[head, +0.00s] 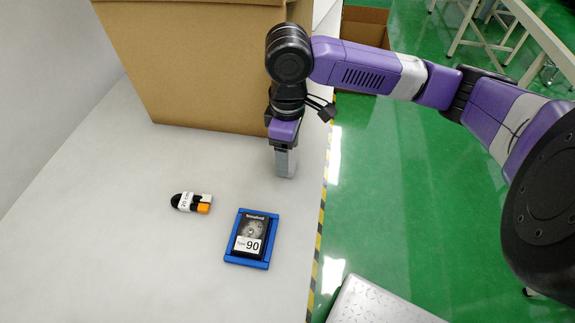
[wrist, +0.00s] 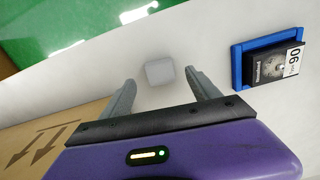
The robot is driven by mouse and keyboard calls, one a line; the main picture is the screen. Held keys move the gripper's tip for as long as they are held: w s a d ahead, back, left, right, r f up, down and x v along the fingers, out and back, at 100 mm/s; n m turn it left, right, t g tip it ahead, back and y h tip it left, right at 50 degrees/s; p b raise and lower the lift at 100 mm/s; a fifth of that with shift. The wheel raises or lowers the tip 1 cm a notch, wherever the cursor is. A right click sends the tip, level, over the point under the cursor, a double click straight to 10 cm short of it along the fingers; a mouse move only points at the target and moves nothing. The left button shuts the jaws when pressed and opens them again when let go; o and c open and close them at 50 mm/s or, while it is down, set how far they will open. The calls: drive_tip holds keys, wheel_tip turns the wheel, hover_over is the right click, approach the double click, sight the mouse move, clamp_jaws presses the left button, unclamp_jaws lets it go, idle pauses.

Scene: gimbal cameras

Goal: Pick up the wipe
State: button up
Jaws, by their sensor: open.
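A small pale grey block (wrist: 160,71), which looks like the wipe, lies on the white table in the wrist view. It shows between and just beyond my fingertips. My gripper (wrist: 161,78) is open, with one grey finger on each side of the block in the picture, and nothing is held. In the head view my gripper (head: 285,168) points down over the table near its right edge. The block cannot be made out there, hidden by or blending with my fingers. The exact gap between fingertips and block cannot be told.
A blue tray (head: 230,257) holds a dark box labelled 90. A black, white and orange item (head: 191,202) lies left of it. A large cardboard box (head: 205,75) stands behind my gripper. The table's striped right edge (head: 318,245) is close. The front left table is clear.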

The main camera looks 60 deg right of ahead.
drive_tip(key=shift+f, duration=1.6)
drive_tip(key=shift+w, duration=0.1)
drive_tip(key=c, duration=1.4)
wheel_tip(320, 180, up, 20)
drive_tip(key=shift+r+p, duration=0.1)
drive_tip(key=shift+p, duration=0.7)
